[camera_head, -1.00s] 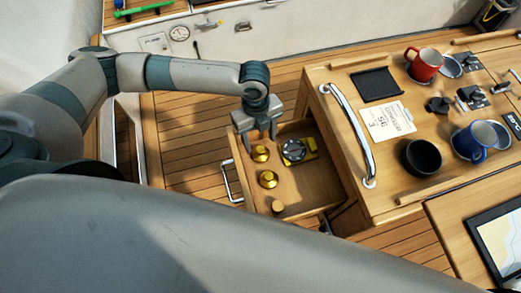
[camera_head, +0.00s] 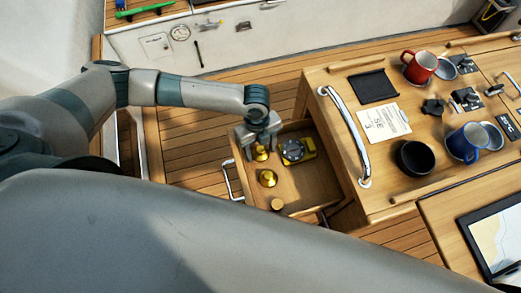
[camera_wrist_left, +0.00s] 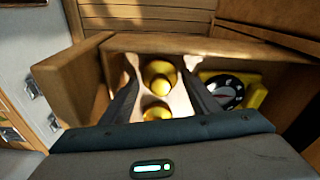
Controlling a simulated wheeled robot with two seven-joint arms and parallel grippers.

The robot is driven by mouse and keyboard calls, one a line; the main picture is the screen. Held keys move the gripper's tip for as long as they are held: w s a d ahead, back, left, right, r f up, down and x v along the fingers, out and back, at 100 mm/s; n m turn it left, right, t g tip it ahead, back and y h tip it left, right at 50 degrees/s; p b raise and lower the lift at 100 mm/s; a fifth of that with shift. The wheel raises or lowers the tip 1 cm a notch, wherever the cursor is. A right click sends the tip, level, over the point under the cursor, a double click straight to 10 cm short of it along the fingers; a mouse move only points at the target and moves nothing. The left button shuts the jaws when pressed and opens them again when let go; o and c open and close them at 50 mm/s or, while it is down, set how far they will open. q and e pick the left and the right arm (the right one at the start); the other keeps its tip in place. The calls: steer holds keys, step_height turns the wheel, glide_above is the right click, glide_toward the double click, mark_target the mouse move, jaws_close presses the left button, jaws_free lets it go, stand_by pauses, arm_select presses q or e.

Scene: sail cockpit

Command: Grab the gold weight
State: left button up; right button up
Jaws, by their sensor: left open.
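Two gold weights stand in the open wooden drawer (camera_head: 312,186): a far one (camera_head: 260,154) and a nearer one (camera_head: 267,178). My left gripper (camera_head: 261,149) points down into the drawer at the far gold weight, partly covering it. In the left wrist view, my left gripper (camera_wrist_left: 160,68) is open, with its fingers on either side of the far gold weight (camera_wrist_left: 159,77). The nearer gold weight (camera_wrist_left: 157,112) shows below it, also between the lines of the fingers. Whether a finger touches a weight cannot be told.
A yellow item with a dark round dial (camera_head: 293,150) lies just right of the far weight. A small brownish-gold cylinder (camera_head: 277,204) stands at the drawer's near end. The counter with a metal rail (camera_head: 349,135), mugs and a black bowl (camera_head: 415,157) rises to the right.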

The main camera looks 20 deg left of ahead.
mark_target(261, 150)
stand_by(0.4)
arm_select(q)
steer(key=c, duration=1.1)
steer(key=shift+r, duration=0.15)
steer(key=shift+r+b, duration=0.45)
steer(key=shift+r, duration=0.05)
step_height(261, 150, up, 2)
steer(key=shift+w+r+b, duration=0.1)
steer(key=shift+r+b, duration=0.15)
steer(key=shift+b, duration=0.4)
steer(key=s+d+r+b, duration=0.3)
steer(key=d+r, duration=0.4)
steer(key=d, duration=0.4)
steer(key=shift+s, duration=0.25)
steer(key=shift+d+r, duration=0.1)
